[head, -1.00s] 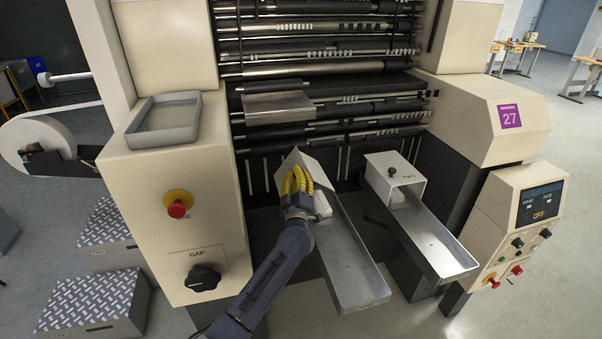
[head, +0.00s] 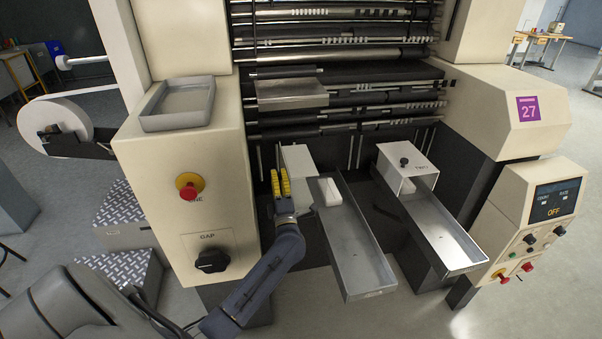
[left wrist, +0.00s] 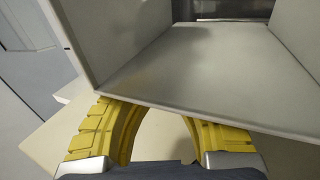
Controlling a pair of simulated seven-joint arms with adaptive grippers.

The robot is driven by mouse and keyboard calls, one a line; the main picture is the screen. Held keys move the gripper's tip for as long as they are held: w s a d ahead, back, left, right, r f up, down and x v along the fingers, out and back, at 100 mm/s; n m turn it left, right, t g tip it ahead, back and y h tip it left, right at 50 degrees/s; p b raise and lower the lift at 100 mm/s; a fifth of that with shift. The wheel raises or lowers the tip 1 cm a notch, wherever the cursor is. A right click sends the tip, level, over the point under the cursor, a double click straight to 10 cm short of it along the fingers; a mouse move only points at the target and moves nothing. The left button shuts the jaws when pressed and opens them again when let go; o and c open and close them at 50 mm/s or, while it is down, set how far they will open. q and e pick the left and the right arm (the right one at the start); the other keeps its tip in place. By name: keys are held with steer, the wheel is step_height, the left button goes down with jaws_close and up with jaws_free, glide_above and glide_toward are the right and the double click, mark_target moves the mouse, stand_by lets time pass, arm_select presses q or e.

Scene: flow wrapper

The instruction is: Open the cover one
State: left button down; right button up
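Cover one (head: 298,160) is a white sheet-metal cover at the back end of the left metal tray (head: 358,262). It stands tilted up toward the left, and a white block (head: 328,193) shows in the tray beside it. My left gripper (head: 279,174) is upright at the cover's left side, its yellow fingers close together. In the left wrist view, the cover (left wrist: 190,70) fills the upper part, and its edge hides the fingertips. The fingers curve inward beneath that edge with nothing visible between them. Whether they touch the cover is unclear. My right gripper is not in view.
Cover two (head: 408,168), with a black knob, sits over the back of the right tray (head: 445,235). The cream cabinet with a red button (head: 190,190) and black GAP knob (head: 212,261) stands close left of my gripper. Rollers lie behind.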

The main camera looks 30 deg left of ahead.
arm_select(q)
steer(key=shift+s+a+f, duration=0.1)
steer(key=shift+s+f, duration=0.05)
steer(key=shift+s, duration=0.05)
stand_by(0.3)
steer(key=c, duration=1.2)
jaws_free()
steer(key=shift+o, duration=0.2)
steer(key=v, duration=1.2)
